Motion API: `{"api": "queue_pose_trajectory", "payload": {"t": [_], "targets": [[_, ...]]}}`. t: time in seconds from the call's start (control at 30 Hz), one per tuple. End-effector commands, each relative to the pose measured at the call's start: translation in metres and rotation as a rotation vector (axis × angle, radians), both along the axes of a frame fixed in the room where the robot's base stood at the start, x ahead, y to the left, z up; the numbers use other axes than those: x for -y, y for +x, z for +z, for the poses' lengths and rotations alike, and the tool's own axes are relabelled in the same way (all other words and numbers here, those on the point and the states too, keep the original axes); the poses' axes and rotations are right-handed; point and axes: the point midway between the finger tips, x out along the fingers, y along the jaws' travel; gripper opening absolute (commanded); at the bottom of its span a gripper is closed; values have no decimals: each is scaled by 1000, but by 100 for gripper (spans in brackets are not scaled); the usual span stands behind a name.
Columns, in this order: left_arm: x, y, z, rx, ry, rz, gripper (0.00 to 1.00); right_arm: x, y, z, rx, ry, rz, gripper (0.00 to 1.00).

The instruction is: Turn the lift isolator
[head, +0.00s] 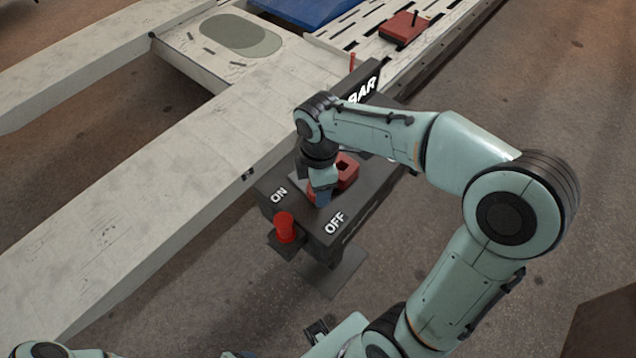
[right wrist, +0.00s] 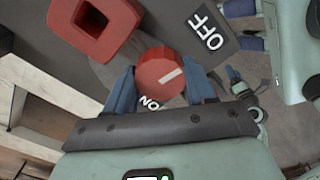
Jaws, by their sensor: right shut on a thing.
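The lift isolator is a dark grey box (head: 345,225) with white ON and OFF labels on its top. Its round red knob (right wrist: 160,72) has a white line, which in the right wrist view points right, between the labels and nearer OFF. My right gripper (head: 320,195) reaches down onto the knob and hides most of it in the head view. In the right wrist view its two blue fingers (right wrist: 152,82) are shut on the knob, one on each side. A small blue-tipped part at the right may be my left gripper (right wrist: 236,82); its jaws are unclear.
A red block with a square hole (right wrist: 97,27) stands beside the knob. A red button (head: 285,226) sits on a bracket at the box's near side. A dark sign (head: 365,85) stands behind. A pale frame (head: 130,205) runs along the left. Open floor (head: 560,100) lies at the right.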

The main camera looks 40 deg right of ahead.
Motion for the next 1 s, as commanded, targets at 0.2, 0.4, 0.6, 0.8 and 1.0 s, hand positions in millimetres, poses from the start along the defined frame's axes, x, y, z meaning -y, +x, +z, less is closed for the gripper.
{"api": "queue_pose_trajectory", "payload": {"t": [0.2, 0.4, 0.6, 0.8, 1.0], "targets": [[0, 1, 1, 1, 0, 0, 65, 0, 1, 1, 4, 1, 104, 0], [0, 1, 1, 1, 0, 0, 65, 0, 1, 1, 4, 1, 151, 0], [0, 1, 1, 1, 0, 0, 65, 0, 1, 1, 3, 0, 166, 0], [0, 1, 1, 1, 0, 0, 65, 0, 1, 1, 4, -2, 168, 0], [0, 1, 1, 1, 0, 0, 65, 0, 1, 1, 3, -1, 168, 65]]}}
